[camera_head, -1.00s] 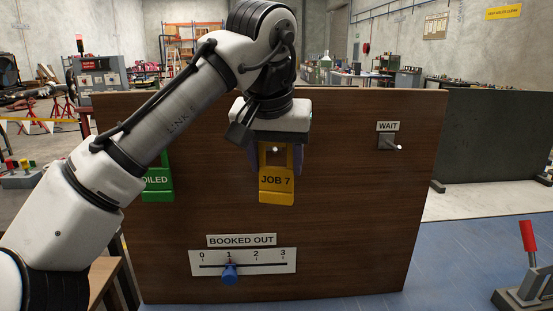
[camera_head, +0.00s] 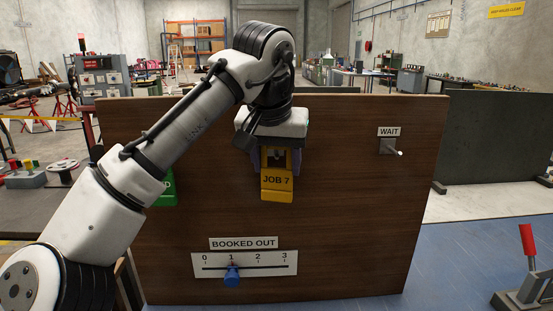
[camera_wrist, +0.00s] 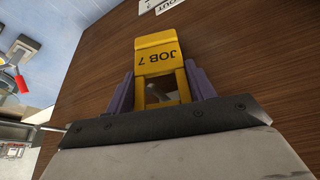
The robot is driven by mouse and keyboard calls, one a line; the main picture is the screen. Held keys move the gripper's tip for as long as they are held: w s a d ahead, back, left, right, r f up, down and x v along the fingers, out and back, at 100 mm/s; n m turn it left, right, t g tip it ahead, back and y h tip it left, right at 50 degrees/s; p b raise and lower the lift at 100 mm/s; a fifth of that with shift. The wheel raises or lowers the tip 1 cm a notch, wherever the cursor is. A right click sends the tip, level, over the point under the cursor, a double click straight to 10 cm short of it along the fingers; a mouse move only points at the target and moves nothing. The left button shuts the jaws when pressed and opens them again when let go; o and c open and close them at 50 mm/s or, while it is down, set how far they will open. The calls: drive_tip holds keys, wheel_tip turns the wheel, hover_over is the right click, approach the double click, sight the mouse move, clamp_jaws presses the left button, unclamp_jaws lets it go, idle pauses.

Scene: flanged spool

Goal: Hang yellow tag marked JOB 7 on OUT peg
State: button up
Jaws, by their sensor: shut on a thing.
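The yellow tag marked JOB 7 (camera_head: 277,182) is in front of the upper middle of the wooden board (camera_head: 345,220). My gripper (camera_head: 279,158) is shut on the tag, with a purple finger on each side of its window. The tag also shows in the wrist view (camera_wrist: 158,58), between the fingers of my gripper (camera_wrist: 160,78). A greyish peg-like shape shows in the tag's window in both views; I cannot tell if it passes through. No label for the OUT peg shows above the tag, where my gripper and wrist cover the board.
A WAIT label (camera_head: 389,132) and its bare peg (camera_head: 393,149) are at the right. A green tag (camera_head: 168,190) is partly behind my arm. Below is the BOOKED OUT scale (camera_head: 270,264), its blue slider (camera_head: 232,276) near 1. The board between tag and WAIT peg is clear.

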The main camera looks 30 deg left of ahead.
idle(0.4)
drive_tip(key=o, duration=1.1)
drive_tip(key=shift+c, duration=0.2)
drive_tip(key=p+v, duration=0.7)
drive_tip(key=v, duration=0.7)
drive_tip(key=shift+f, duration=0.1)
